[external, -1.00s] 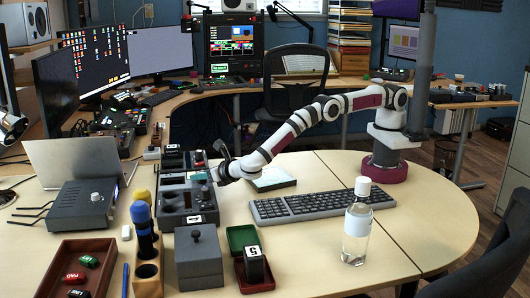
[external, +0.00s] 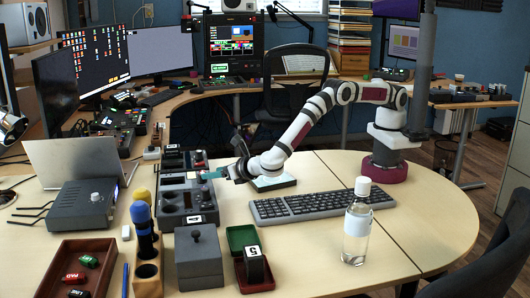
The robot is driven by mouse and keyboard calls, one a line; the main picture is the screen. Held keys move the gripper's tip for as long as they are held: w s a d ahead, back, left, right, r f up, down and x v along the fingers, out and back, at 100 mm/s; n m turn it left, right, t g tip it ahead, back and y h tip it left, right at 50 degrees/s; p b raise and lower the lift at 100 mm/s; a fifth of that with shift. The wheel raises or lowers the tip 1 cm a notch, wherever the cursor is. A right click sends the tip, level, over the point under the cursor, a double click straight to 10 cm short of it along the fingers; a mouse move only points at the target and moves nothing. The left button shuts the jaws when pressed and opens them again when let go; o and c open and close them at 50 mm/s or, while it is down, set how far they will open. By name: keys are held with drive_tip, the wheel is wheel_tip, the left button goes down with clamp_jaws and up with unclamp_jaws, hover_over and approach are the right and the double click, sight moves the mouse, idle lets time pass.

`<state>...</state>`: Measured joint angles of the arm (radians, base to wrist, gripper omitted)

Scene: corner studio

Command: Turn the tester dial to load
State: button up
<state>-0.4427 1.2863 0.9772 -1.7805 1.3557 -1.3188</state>
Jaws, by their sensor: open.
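A dark grey bench device with knobs and a labelled front, which looks like the tester (external: 172,202), stands left of the table's middle. I cannot tell which of its small knobs is the dial, or how that dial is set. My gripper (external: 218,174) is open at the device's right side, near its upper edge, pointing left. A small teal patch shows at its tip, and I cannot tell whether the fingers touch anything.
A keyboard (external: 320,203) and a clear bottle (external: 357,230) are to the right. A pale pad (external: 272,184) lies under my wrist.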

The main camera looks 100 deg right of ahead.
drive_tip(key=v, duration=0.8)
drive_tip(key=s+d+n+t+y, duration=0.3)
drive_tip(key=s+d+n+y, duration=0.1)
drive_tip(key=d+n+y, duration=0.1)
drive_tip(key=x, duration=1)
drive_tip(key=r+x, duration=0.1)
drive_tip(key=x, duration=0.4)
drive_tip(key=shift+w+d, duration=0.1)
drive_tip(key=shift+w, duration=0.3)
clamp_jaws()
